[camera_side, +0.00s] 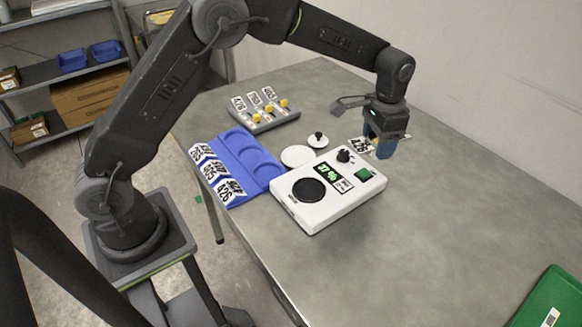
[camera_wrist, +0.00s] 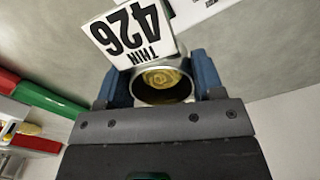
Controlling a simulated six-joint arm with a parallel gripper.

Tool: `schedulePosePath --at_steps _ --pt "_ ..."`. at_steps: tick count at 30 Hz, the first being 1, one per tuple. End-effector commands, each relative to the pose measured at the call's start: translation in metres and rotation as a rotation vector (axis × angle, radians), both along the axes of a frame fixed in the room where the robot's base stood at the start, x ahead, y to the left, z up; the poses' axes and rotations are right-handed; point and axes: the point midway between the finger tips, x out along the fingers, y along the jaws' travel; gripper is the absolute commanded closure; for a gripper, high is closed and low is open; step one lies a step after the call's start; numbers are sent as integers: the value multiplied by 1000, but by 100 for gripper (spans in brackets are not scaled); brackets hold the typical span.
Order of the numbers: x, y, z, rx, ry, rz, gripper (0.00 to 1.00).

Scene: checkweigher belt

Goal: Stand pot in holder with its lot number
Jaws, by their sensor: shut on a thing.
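My gripper (camera_side: 384,147) is shut on a pot and holds it above the table, behind and right of the white scale. In the wrist view the pot (camera_wrist: 161,82) is a round metal tin between the blue fingers, with yellow swirled contents. Its white card (camera_wrist: 130,35) reads 426 and THIN; it also shows in the side view (camera_side: 361,146). The blue holder (camera_side: 262,172) lies left of the scale. It has round recesses, with no pot seen in them, and several number labels along its left side. The nearest label (camera_side: 227,189) reads 426.
The white scale (camera_side: 310,212) has a bare black round plate (camera_side: 308,190) and a lit display. A white disc (camera_side: 297,156) and a small black-knobbed piece (camera_side: 318,140) lie behind it. A grey rack (camera_side: 277,122) with number cards stands farther back. The right of the table is largely clear.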

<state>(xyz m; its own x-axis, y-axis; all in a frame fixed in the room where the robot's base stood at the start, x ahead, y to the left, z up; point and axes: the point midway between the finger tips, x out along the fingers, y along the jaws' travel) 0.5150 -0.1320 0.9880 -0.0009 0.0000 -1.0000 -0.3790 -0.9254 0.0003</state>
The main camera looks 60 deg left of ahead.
Motion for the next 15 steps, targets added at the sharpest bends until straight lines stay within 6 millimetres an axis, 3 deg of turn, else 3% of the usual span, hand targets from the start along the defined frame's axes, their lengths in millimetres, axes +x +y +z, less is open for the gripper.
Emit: schedulePosePath --at_steps 8,15 --pt "-19 71 11 0 -2 40 70" --pt "-69 158 19 0 -3 91 70"
